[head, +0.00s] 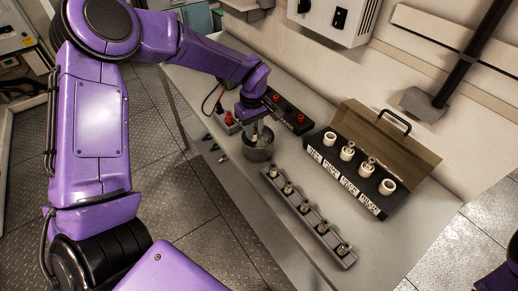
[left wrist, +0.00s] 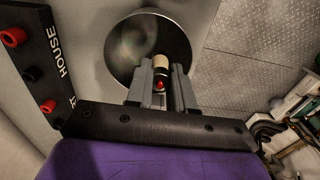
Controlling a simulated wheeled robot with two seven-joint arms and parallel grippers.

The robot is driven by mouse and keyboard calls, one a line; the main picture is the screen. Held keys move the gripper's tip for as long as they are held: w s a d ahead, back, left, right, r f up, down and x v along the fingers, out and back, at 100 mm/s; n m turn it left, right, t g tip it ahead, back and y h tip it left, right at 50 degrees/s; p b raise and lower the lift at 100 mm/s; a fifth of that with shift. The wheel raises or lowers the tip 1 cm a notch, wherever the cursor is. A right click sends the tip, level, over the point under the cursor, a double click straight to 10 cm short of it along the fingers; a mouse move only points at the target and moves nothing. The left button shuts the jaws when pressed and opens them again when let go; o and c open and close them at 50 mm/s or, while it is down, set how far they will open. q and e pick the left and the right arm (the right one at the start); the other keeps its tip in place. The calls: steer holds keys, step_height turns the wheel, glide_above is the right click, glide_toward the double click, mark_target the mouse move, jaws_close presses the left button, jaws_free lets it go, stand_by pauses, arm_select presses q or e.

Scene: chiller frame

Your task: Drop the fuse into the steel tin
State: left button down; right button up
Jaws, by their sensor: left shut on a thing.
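The steel tin (head: 258,152) stands on the bench in the head view; in the left wrist view its round open mouth (left wrist: 125,50) lies beyond my fingers. My left gripper (head: 257,132) is over the tin in the head view. In the left wrist view my left gripper (left wrist: 161,80) is shut on the fuse (left wrist: 161,63), a small cream cylinder with a red end. The fuse shows against the tin's inside; how deep it hangs I cannot tell. The fuse is too small to make out in the head view.
A black block (head: 289,113) with red sockets, marked HOUSE (left wrist: 58,52) in the wrist view, sits close beside the tin. A grey rail (head: 309,217) with several metal-topped pieces lies in front. An open case (head: 361,190) with several white cylinders stands to the right.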

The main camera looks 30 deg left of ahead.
arm_select(q)
steer(key=shift+s+r, duration=0.15)
steer(key=shift+s, duration=0.05)
steer(key=c, duration=0.9)
jaws_free()
steer(key=shift+w, duration=0.1)
step_height(320, 180, up, 10)
steer(key=b, duration=0.1)
steer(key=shift+r, duration=0.2)
steer(key=shift+f, duration=0.1)
